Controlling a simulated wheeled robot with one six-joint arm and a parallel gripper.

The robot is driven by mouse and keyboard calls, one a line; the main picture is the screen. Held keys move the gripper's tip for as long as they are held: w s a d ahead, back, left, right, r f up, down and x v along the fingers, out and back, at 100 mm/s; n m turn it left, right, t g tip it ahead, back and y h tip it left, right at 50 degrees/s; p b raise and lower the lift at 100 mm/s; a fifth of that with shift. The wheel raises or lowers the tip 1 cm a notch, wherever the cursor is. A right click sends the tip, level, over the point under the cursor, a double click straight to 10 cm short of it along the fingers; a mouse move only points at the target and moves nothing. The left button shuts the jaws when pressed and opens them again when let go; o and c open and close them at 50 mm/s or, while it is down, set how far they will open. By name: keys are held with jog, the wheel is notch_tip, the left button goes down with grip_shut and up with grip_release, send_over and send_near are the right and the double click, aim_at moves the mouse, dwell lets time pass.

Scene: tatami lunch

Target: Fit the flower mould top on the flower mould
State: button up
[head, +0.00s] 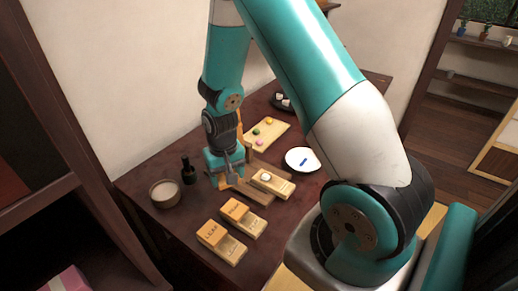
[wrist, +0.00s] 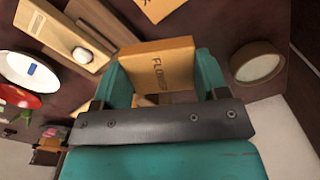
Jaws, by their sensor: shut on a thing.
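The flower mould top (wrist: 160,66) is a light wooden block marked FLOWER. My gripper (wrist: 165,88) is shut on it, with a teal finger on each side in the wrist view. In the head view my gripper (head: 230,178) is above the table, left of the mould, and mostly hides the top. A long wooden mould (head: 284,189) with a white lump in it, which looks like the flower mould, lies on dark wooden slats. It also shows in the wrist view (wrist: 43,22), at upper left, apart from the held top.
Two closed moulds, one marked LEAF (head: 212,234) and another (head: 238,210), lie at the front. A bowl (head: 165,194) and dark bottle (head: 188,172) stand left. A white plate (head: 303,168) and a board of sweets (head: 282,127) lie behind the mould.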

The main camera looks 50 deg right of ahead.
aim_at(265, 178)
jog(key=d+m, duration=0.4)
jog(key=s+d+m, duration=0.1)
jog(key=d+m, duration=0.3)
jog(key=s+d+m, duration=0.1)
jog(key=d+m, duration=0.3)
jog(key=shift+s+d+r, duration=0.15)
jog(key=shift+d+r, duration=0.1)
jog(key=shift+d, duration=0.1)
jog(key=shift+s+d+f+m, duration=0.1)
jog(key=shift+d+m, duration=0.15)
jog(key=shift+m, duration=0.05)
notch_tip(265, 178, down, 5)
jog(key=b, duration=0.3)
jog(key=shift+r+b, duration=0.2)
jog(key=shift+b, duration=0.2)
jog(key=shift+a, duration=0.25)
jog(key=shift+f+b, duration=0.35)
jog(key=shift+f, duration=0.4)
jog(key=o, duration=1)
jog(key=shift+r, duration=0.1)
